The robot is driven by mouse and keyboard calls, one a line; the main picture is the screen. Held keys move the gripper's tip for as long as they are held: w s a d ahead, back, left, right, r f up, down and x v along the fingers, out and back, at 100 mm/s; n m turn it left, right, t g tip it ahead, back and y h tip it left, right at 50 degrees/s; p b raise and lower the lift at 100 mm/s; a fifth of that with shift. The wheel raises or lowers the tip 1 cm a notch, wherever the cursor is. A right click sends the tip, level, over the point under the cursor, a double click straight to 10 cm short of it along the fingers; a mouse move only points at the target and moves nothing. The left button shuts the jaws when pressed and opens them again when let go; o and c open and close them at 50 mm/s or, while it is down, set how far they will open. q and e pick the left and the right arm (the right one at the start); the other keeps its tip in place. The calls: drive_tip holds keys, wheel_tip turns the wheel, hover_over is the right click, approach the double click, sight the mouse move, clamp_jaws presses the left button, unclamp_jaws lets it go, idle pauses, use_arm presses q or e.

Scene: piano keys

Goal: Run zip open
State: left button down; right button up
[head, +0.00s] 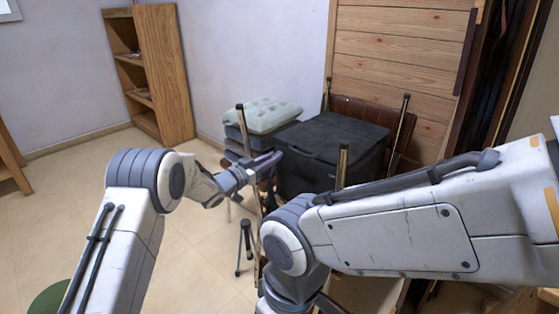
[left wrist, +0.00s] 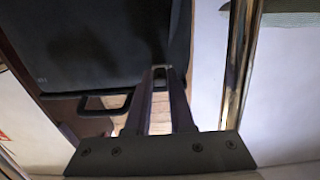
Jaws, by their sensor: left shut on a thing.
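The black case (head: 325,150) stands beyond my arms in the head view. Its dark side fills the upper left of the left wrist view (left wrist: 75,45). My left gripper (head: 272,163) is at the case's left edge. In the left wrist view its fingers (left wrist: 160,75) are close together at that edge, shut on a small dark piece. I take this piece to be the zip pull, but its shape is mostly hidden between the fingertips. The zip line itself is too small to make out. My right arm crosses the lower right of the head view, and its gripper is not in view.
A black handle (left wrist: 105,102) shows on the case. An upright metal post (left wrist: 240,60) is close right of my left gripper. Stacked cushions (head: 262,115) are left of the case. A wooden shelf (head: 168,75) stands at the back left. The floor (head: 60,210) at left is mostly clear.

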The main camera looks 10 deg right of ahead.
use_arm(q)
drive_tip(key=shift+w+a, duration=0.15)
drive_tip(key=shift+w, duration=0.05)
drive_tip(key=c, duration=0.8)
unclamp_jaws()
drive_tip(key=shift+w, duration=0.1)
drive_tip(key=shift+a, duration=0.1)
drive_tip(key=p+v, duration=0.1)
drive_tip(key=v, duration=0.9)
drive_tip(key=shift+s+a, duration=0.1)
drive_tip(key=shift+s, duration=0.15)
drive_tip(key=shift+r, duration=0.1)
